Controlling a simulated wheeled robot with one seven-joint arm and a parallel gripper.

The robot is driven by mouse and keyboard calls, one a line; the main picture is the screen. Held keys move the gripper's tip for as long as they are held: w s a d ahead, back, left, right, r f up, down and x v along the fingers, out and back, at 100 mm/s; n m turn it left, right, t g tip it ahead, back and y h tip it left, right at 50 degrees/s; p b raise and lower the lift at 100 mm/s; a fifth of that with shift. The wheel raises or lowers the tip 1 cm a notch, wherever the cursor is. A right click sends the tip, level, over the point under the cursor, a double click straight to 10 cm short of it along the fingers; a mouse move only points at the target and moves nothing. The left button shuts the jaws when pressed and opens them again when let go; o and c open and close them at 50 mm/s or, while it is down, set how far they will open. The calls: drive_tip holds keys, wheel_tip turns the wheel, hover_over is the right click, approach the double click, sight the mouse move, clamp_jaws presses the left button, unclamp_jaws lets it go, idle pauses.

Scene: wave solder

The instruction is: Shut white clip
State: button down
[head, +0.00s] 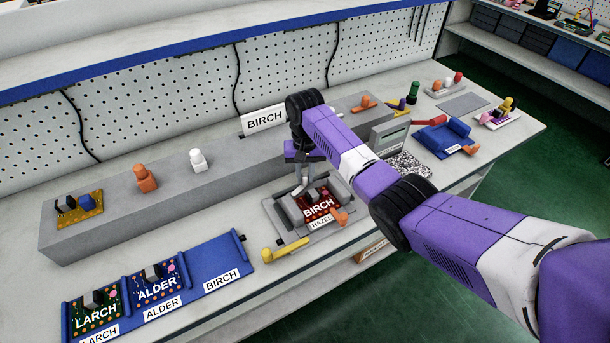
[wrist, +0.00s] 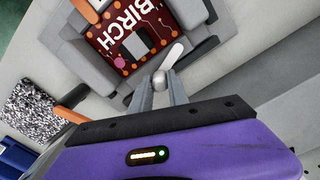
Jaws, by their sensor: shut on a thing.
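The white clip (wrist: 172,58) shows in the wrist view as a short pale lever with a rounded end, at the edge of the fixture (wrist: 92,65) next to the dark red BIRCH board (wrist: 135,30). My gripper (wrist: 161,84) is shut on the clip's rounded end. In the head view my gripper (head: 303,158) is low over the back of the grey fixture (head: 285,222), behind the BIRCH board (head: 322,212). The fingers and arm mostly hide the white clip there, so how far it is turned is hard to tell.
An orange clip (head: 340,217) and a yellow clip (head: 266,254) sit at the fixture's front. A blue tray (head: 222,272) with LARCH and ALDER boards lies left. The grey ledge (head: 180,192) behind carries an orange peg (head: 145,178) and a white peg (head: 198,160).

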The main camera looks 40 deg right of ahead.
drive_tip(key=n, duration=0.1)
drive_tip(key=w+n, duration=0.1)
drive_tip(key=n, duration=0.1)
drive_tip(key=shift+a+n, duration=0.15)
drive_tip(key=shift+n, duration=0.15)
drive_tip(key=n, duration=0.2)
drive_tip(key=w+n, duration=0.1)
drive_tip(key=shift+a+n, duration=0.25)
drive_tip(key=shift+n, duration=0.05)
drive_tip(key=n, duration=0.3)
drive_tip(key=shift+w+a, duration=0.35)
drive_tip(key=shift+a, duration=0.05)
drive_tip(key=shift+w+a+n, duration=0.1)
drive_tip(key=shift+a+n, duration=0.1)
drive_tip(key=shift+n, duration=0.7)
drive_tip(key=shift+w+a+n, duration=0.1)
drive_tip(key=shift+a+n, duration=0.1)
drive_tip(key=shift+n, duration=0.7)
drive_tip(key=c, duration=1.3)
unclamp_jaws()
drive_tip(key=shift+o, duration=0.2)
